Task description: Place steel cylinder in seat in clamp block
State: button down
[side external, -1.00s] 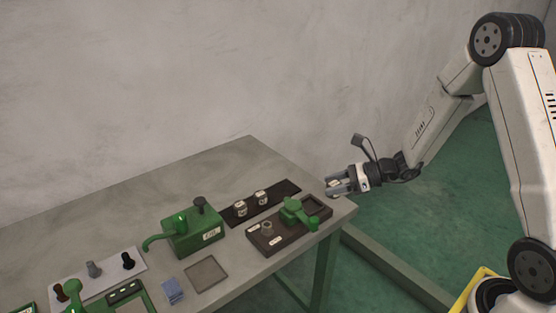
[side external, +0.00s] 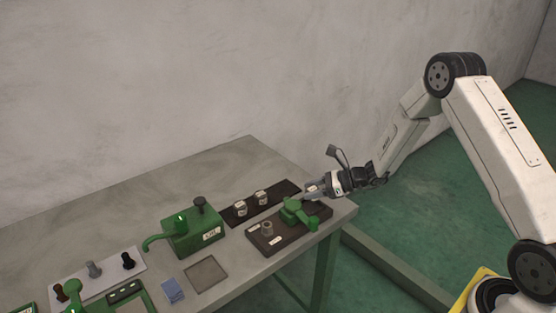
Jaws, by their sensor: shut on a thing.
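My gripper (side external: 311,190) is low over the far right corner of the table, just behind the green clamp block (side external: 293,209). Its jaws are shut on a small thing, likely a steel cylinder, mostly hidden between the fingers. The green clamp block stands on a dark brown base plate (side external: 284,239). A short grey steel ring-like piece (side external: 267,228) stands on the left part of that plate. The seat cannot be made out clearly at this size. Two other steel cylinders, one left (side external: 240,208) and one right (side external: 261,198), stand upright on a black strip.
The black strip (side external: 226,217) lies behind the brown plate. A green lever machine (side external: 192,235) stands to the left. A pale panel (side external: 112,273) holds several knobs. The rear table (side external: 200,170) is clear.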

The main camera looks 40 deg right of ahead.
jog(key=shift+w+f, duration=0.3)
jog(key=shift+f, duration=1.5)
jog(key=shift+f, duration=0.15)
jog(key=shift+c, duration=0.5)
grip_release()
jog(key=shift+s+d, duration=0.15)
jog(key=v, duration=1.2)
